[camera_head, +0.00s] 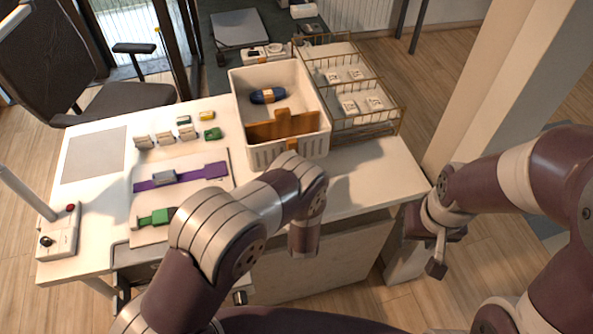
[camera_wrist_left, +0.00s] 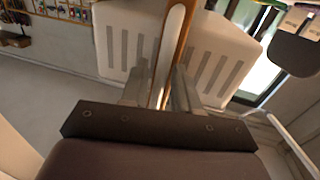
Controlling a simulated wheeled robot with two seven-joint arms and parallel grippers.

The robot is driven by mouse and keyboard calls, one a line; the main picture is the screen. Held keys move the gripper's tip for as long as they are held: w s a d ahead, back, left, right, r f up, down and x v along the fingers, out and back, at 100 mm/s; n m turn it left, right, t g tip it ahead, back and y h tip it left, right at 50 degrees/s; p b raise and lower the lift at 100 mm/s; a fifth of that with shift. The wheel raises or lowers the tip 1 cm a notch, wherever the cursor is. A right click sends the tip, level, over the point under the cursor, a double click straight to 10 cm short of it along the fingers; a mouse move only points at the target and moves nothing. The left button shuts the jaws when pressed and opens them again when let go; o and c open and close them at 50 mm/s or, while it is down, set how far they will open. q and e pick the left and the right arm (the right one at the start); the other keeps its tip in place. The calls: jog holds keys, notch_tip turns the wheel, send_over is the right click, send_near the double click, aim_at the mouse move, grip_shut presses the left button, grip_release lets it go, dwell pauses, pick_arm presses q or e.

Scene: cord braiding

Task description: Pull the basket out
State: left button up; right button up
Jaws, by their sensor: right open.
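The basket (camera_head: 268,154) is a white bin with slotted walls, upright near the back right of the desk. It holds a dark blue item (camera_head: 268,95) and brown divider pieces (camera_head: 283,126). An orange piece shows on its front wall. In the left wrist view, white slotted panels (camera_wrist_left: 125,48) lie on both sides of an orange and white strip (camera_wrist_left: 184,32). My left gripper (camera_wrist_left: 161,88) has its two fingers on either side of this strip; whether they press on it is unclear. My arm hides it in the head view. My right gripper (camera_head: 438,250) is open and empty, right of the desk.
A wire rack (camera_head: 367,128) with white packets stands right against the basket. A purple strap (camera_head: 205,172), a green piece (camera_head: 154,217) and small blocks lie on the desk's left half. A pale pillar (camera_head: 490,100) rises at the right. The desk's front right corner is bare.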

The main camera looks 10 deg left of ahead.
pick_arm(q)
jog(key=shift+s, duration=0.1)
jog(key=s+d+b, duration=0.2)
jog(key=s, duration=1)
jog(key=shift+d, duration=0.25)
jog(key=shift+s+f, duration=0.1)
